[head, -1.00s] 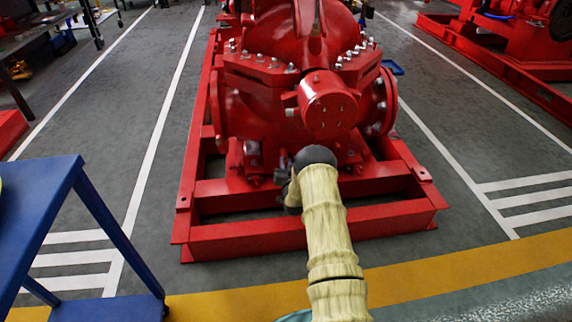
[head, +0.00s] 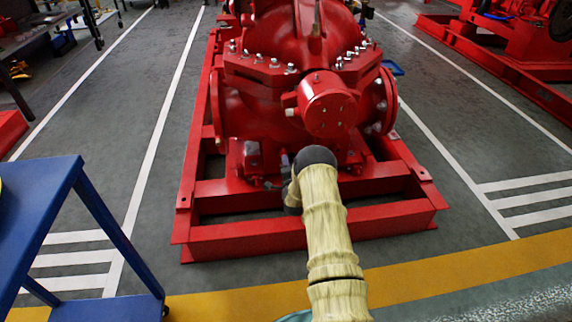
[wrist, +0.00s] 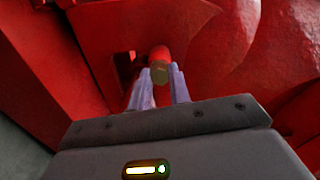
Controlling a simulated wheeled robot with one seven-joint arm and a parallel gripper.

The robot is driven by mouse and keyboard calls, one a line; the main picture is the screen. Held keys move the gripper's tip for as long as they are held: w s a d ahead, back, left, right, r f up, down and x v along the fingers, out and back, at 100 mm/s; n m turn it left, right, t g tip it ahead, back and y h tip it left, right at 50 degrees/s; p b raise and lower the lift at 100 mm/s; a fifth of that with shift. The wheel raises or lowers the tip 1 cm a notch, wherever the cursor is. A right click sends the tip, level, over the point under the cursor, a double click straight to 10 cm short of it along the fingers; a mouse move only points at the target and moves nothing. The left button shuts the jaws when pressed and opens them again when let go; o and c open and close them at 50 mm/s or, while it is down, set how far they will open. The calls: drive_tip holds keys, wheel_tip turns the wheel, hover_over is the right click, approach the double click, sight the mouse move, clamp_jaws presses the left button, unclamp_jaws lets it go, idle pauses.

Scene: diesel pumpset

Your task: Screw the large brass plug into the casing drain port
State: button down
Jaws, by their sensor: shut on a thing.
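The brass plug (wrist: 159,73) shows in the wrist view as a small dull-gold face between my fingertips. My gripper (wrist: 160,83) is shut on it, with one pale finger on each side. Just beyond the plug is a red round part of the casing (wrist: 160,53); I cannot tell whether the plug touches it or sits in a port. The drain port itself is hidden. In the head view the red pump casing (head: 245,105) stands ahead, and my arm hides the plug and most of my gripper low at its front.
The red base frame (head: 250,238) surrounds the pump's foot, with rails close to my arm. A red cylindrical housing (head: 328,103) juts out above my arm. A blue cart (head: 40,190) stands at the left.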

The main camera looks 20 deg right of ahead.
drive_tip(key=shift+r+m, duration=0.1)
drive_tip(key=shift+m, duration=0.8)
drive_tip(key=m, duration=1.1)
drive_tip(key=c, duration=1.2)
unclamp_jaws()
drive_tip(key=shift+r, duration=0.15)
drive_tip(key=shift+c, duration=0.2)
drive_tip(key=shift+w+a+f, duration=0.1)
drive_tip(key=shift+a+f, duration=0.05)
drive_tip(key=shift+f, duration=0.05)
